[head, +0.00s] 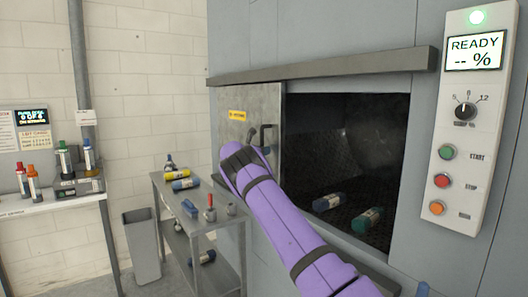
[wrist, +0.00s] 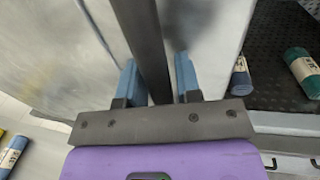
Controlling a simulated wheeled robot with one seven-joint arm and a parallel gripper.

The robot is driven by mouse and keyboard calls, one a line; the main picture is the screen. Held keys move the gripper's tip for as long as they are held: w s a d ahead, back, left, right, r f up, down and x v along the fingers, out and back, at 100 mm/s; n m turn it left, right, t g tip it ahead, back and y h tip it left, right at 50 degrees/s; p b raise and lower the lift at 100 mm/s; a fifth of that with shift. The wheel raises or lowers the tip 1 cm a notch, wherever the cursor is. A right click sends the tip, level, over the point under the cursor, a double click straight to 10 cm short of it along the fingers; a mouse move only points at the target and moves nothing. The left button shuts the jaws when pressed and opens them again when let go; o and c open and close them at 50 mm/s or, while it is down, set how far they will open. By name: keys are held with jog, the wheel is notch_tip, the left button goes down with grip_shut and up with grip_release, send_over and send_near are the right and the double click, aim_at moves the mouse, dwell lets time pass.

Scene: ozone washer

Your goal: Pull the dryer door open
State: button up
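The dryer door (head: 240,108) is a grey metal sliding panel with a yellow label, left of the dark chamber opening (head: 350,150), which is uncovered. Its dark bar handle (head: 268,130) is near the door's right edge. My gripper (head: 264,150) is at the handle in the head view, mostly hidden by my purple wrist. In the wrist view my gripper (wrist: 156,65) has its two blue fingers apart, one on each side of the dark handle bar (wrist: 148,40). A gap shows between the bar and the right finger. Contact with the left finger is unclear.
A blue bottle (head: 329,202) and a green bottle (head: 367,220) lie inside the chamber. A metal cart (head: 205,228) with bottles and tools stands left of the machine, beside a grey bin (head: 141,245). The control panel (head: 465,120) at right reads READY.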

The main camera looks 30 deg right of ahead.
jog(key=s+a, duration=0.2)
jog(key=a, duration=0.8)
jog(key=s+a+r+m+y, duration=0.1)
jog(key=s+r+m+y, duration=0.25)
jog(key=s, duration=0.45)
jog(key=s+a+r+m+g+y, duration=0.1)
jog(key=s+r+m+y, duration=0.25)
jog(key=s, duration=0.55)
jog(key=s+a+r+m+y, duration=0.1)
jog(key=s+r+m+y, duration=0.2)
jog(key=s, duration=0.5)
jog(key=s+a+f+m+t+y, duration=0.1)
jog(key=s+a+m+y, duration=0.1)
jog(key=s+a, duration=0.5)
jog(key=s+a+f+m+t+y, duration=0.1)
jog(key=s+a, duration=0.7)
jog(key=s, duration=1)
jog(key=s+a+f+m+y, duration=0.2)
jog(key=s+a+m+y, duration=0.2)
jog(key=s+a+m, duration=0.3)
jog(key=s+a, duration=0.1)
jog(key=s, duration=0.4)
jog(key=shift+s+f+t+y, duration=0.3)
jog(key=shift+s+t, duration=0.1)
